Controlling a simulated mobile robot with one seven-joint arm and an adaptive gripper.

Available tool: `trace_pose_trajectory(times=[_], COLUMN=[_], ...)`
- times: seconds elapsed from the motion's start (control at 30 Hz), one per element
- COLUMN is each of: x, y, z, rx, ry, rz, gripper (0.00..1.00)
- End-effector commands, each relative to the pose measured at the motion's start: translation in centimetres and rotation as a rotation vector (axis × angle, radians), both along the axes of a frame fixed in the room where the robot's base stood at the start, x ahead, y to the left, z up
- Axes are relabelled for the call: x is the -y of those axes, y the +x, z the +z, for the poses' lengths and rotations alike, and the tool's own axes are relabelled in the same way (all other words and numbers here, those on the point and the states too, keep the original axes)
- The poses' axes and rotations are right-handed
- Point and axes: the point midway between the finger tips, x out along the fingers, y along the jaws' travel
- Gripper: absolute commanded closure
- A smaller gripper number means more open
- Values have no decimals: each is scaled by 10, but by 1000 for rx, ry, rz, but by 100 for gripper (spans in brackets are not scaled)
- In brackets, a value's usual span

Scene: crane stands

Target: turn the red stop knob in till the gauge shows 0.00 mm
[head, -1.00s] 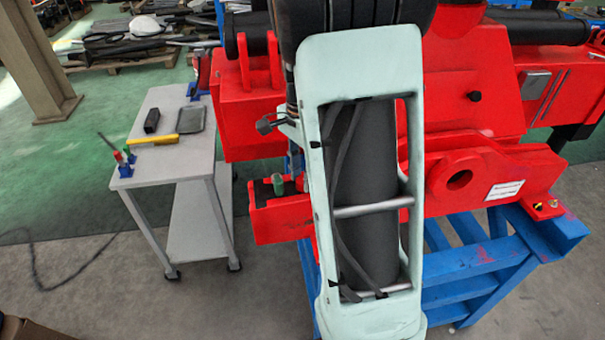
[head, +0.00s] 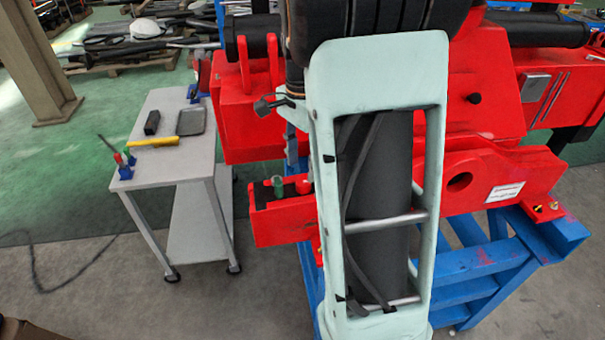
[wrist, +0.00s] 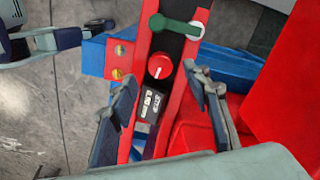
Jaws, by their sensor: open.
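The red stop knob (wrist: 159,66) is a round cap with a white mark, set in the dark channel of a red bracket. It also shows in the head view (head: 304,186), just left of my arm. A small dark gauge (wrist: 151,103) labelled STOP sits beside the knob; its tilted digits seem to read 0.90 mm, though they are small. My gripper (wrist: 160,80) is open, with one finger on each side of the gauge and knob line, touching neither as far as I can tell. In the head view my arm hides most of the gripper.
A green handle (wrist: 176,26) lies across the bracket beyond the knob. A grey trolley (head: 160,165) with tools stands left. The blue stand (head: 480,270) supports the red crane parts.

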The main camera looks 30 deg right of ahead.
Motion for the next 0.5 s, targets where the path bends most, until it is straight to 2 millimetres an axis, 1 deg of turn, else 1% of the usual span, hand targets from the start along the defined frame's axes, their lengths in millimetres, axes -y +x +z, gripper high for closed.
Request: trace_pose_trajectory(times=[0.03, 0.2, 0.33, 0.5], x=[0, 0, 0, 0], y=[1, 1, 1, 0], z=[13, 46, 64, 74], rx=[5, 3, 3, 1], ry=[-1, -1, 0, 0], rz=[0, 1, 1, 0], gripper=[56, 56, 56, 56])
